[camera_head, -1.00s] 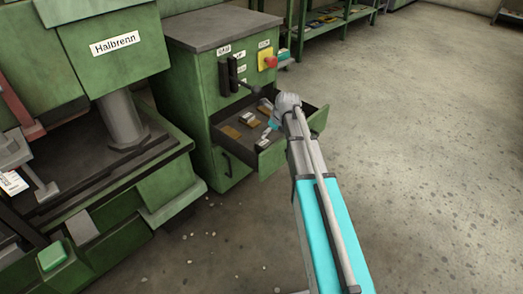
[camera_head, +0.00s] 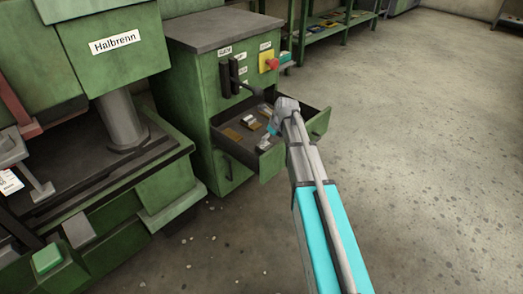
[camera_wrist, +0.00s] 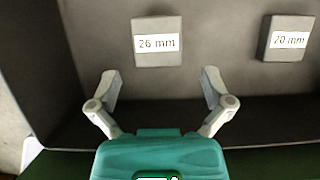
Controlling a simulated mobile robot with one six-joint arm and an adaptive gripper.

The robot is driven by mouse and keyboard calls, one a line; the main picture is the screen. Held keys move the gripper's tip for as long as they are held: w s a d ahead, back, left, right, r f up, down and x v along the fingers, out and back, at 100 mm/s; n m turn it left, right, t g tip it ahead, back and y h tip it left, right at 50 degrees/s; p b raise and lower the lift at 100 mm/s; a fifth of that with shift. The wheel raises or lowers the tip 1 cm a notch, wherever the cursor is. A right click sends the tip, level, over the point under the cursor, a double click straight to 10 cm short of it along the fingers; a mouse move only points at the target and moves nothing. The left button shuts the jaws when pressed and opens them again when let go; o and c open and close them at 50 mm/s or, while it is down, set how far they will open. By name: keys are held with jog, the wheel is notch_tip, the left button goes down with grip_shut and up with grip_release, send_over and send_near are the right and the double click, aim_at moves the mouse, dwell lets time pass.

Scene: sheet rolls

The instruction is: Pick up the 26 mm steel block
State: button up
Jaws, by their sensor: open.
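The 26 mm steel block (camera_wrist: 158,56) is a grey square block with a white "26 mm" label, lying on the dark floor of the open drawer. In the wrist view it is at the top centre, ahead of my gripper (camera_wrist: 158,90) and roughly centred between the two fingers. My gripper is open and empty, and the block is beyond the fingertips, apart from them. In the head view my arm covers part of the drawer (camera_head: 258,166), and I cannot tell which block there is the 26 mm one.
A grey block labelled 20 mm (camera_wrist: 290,38) lies to the right of the 26 mm block. The drawer's dark side wall is at the left in the wrist view. Brown and light pieces (camera_head: 232,134) lie in the drawer. A green machine (camera_head: 112,45) stands left of the cabinet (camera_head: 205,75).

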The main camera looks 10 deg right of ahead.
aim_at(265, 145)
jog(key=shift+f, duration=0.1)
jog(key=shift+b+x, duration=2.4)
jog(key=shift+x, duration=0.1)
jog(key=shift+a, duration=0.25)
jog(key=shift+c, duration=0.3)
jog(key=c, duration=1.1)
